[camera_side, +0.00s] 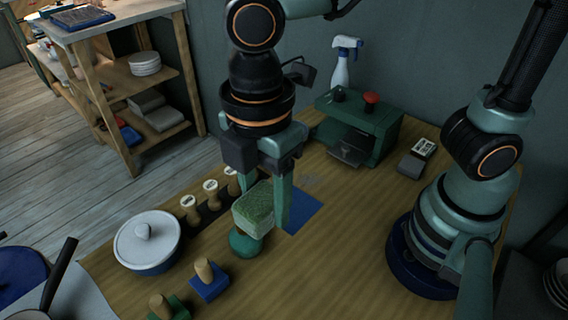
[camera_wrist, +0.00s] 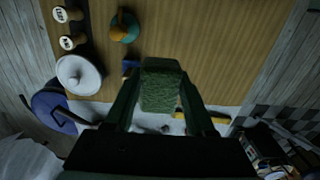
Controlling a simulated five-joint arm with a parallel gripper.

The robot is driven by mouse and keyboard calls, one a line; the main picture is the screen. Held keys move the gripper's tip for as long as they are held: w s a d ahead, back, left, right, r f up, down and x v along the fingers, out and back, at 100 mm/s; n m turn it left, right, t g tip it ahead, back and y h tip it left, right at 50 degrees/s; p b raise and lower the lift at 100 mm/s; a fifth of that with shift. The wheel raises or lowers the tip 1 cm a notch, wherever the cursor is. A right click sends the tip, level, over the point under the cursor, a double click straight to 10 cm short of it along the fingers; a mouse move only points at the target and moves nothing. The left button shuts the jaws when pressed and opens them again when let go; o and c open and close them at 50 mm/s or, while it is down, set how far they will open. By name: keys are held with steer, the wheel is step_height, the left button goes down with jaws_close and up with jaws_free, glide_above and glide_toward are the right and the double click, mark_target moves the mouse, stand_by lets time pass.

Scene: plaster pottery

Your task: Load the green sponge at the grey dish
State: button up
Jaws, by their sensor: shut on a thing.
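My gripper (camera_side: 264,205) is shut on the green sponge (camera_side: 257,207), a rough block held between its two green fingers above the wooden table. The sponge also shows in the wrist view (camera_wrist: 160,88), between the fingertips. In the side view it overlaps a round green base (camera_side: 245,243) on the table. The wrist view shows a green disc with an orange-brown handle (camera_wrist: 124,28), clear of the sponge. I cannot pick out a plainly grey dish; a pale round lidded pot (camera_side: 148,242) stands at the table's left, also in the wrist view (camera_wrist: 78,76).
Wooden-topped stamps (camera_side: 211,192) stand in a row behind the pot. A blue block with a wooden knob (camera_side: 208,279) is near the front. A green machine (camera_side: 358,125) and spray bottle (camera_side: 342,63) stand at the back. The table's front middle (camera_side: 320,275) is clear.

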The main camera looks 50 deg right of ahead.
steer(key=w+d+f+m, duration=0.35)
steer(key=w+d, duration=0.85)
steer(key=w, duration=0.4)
steer(key=w+d+f+m, duration=0.1)
steer(key=w+d, duration=0.1)
steer(key=d, duration=0.5)
steer(key=w+d+f+m, duration=0.2)
steer(key=d, duration=0.5)
steer(key=w+d+f+m, duration=0.2)
steer(key=d, duration=0.6)
steer(key=shift+w+f, duration=0.2)
steer(key=shift+w, duration=0.1)
steer(key=shift+f, duration=2.85)
steer(key=shift+f, duration=0.6)
steer(key=shift+r, duration=0.1)
